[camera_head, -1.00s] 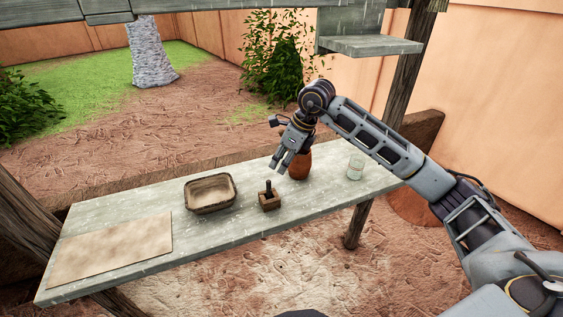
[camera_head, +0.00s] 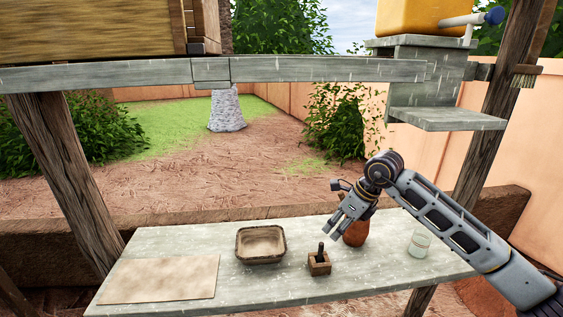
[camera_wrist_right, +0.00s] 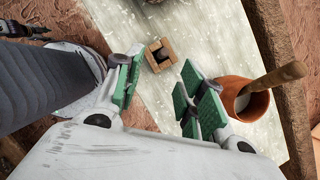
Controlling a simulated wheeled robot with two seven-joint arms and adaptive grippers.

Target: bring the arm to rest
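My right gripper (camera_head: 343,222) hangs above the right part of the grey table (camera_head: 180,245), in front of the brown clay pot (camera_head: 355,234). In the right wrist view its two green-padded fingers (camera_wrist_right: 155,95) are apart with nothing between them. A small wooden block holder (camera_head: 319,264) with a dark upright piece in it stands just left of and below the gripper; it also shows beyond the fingers in the right wrist view (camera_wrist_right: 160,55). The clay pot, with a wooden handle in it, is beside the right finger there (camera_wrist_right: 245,100). My left gripper is not in view.
A brown tray (camera_head: 261,244) and a flat tan board (camera_head: 160,279) lie on the table's left and middle. A glass jar (camera_head: 419,243) stands at the right. Wooden posts (camera_head: 70,175) and an overhead shelf beam (camera_head: 300,69) frame the table.

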